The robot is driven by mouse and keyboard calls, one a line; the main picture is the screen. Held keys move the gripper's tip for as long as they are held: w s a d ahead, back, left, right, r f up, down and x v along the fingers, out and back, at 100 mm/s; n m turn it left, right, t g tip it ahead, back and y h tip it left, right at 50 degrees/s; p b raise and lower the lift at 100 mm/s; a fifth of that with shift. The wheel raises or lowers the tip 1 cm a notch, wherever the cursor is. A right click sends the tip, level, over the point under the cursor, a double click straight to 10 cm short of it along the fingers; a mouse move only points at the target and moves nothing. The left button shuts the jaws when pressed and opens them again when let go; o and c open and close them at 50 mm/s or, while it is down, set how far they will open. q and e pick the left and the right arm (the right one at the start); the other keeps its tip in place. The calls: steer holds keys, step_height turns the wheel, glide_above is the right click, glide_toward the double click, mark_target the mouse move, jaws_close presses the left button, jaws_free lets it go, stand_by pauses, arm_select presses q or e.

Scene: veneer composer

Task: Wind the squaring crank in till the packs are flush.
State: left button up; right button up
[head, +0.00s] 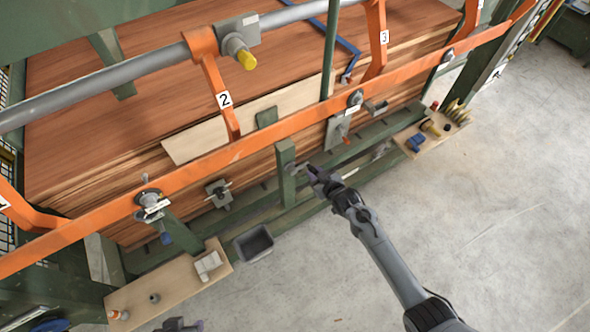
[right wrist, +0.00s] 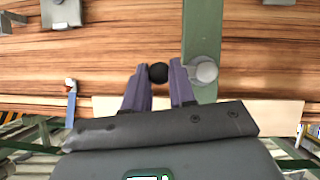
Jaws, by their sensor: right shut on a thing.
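My right gripper (head: 314,172) is at the front of the veneer stack, beside a green post (head: 287,172). In the right wrist view its two fingers (right wrist: 159,88) are shut around a black ball knob (right wrist: 158,72). To the right of the knob is a round grey crank hub (right wrist: 204,71) on the post. The crank (head: 298,168) is small and partly hidden by my gripper in the head view. The reddish-brown veneer packs (head: 130,75) lie stacked behind. A dark part, seemingly my left gripper (head: 178,325), barely shows at the bottom edge; its fingers are unclear.
An orange rail (head: 285,130) with numbered arms crosses above the stack front. A wooden shelf (head: 165,288) is at lower left, with a black bin (head: 253,243) beside it. Another shelf (head: 432,132) at right holds small tools. The concrete floor (head: 480,210) at right is clear.

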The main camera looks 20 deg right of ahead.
steer(key=o, duration=0.7)
steer(key=shift+c, duration=0.2)
steer(key=shift+f, duration=0.3)
